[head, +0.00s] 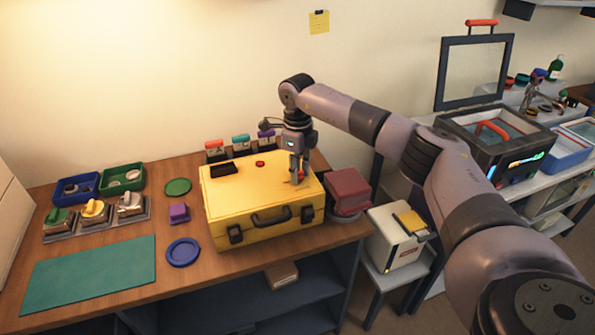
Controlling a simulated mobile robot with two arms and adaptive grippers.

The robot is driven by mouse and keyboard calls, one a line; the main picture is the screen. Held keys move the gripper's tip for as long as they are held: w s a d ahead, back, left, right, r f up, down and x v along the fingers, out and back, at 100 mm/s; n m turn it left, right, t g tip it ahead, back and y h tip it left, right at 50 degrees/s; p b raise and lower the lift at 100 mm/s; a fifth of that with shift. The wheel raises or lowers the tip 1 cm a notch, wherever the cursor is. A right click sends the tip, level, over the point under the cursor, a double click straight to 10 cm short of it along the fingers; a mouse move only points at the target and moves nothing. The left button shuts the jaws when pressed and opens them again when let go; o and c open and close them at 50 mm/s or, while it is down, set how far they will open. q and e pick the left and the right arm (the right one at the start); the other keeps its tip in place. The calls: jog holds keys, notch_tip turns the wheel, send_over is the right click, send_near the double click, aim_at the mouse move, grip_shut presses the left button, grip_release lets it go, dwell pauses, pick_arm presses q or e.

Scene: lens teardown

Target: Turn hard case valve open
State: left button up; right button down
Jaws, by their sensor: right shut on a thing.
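The yellow hard case (262,198) lies shut on the wooden table, with its handle and latches facing the front. My right gripper (297,179) reaches down onto the right part of its lid and is shut on a small orange-red piece there, which seems to be the valve (300,177). The fingers hide most of that piece, so its turn angle cannot be told. A small red round part (260,163) shows on the lid further left, near a dark recess. My left gripper is not in view.
A dark red box (347,190) stands close to the case's right side. Behind the case are several coloured-top holders (240,141). A purple block (179,213) and a blue dish (183,252) lie to its left. A green mat (90,275) leaves free room at front left.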

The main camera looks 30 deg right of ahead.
dwell(0.5)
jog(key=c, duration=1.3)
grip_release()
jog(key=shift+r, duration=0.15)
notch_tip(320, 180, up, 12)
jog(key=shift+f, duration=0.2)
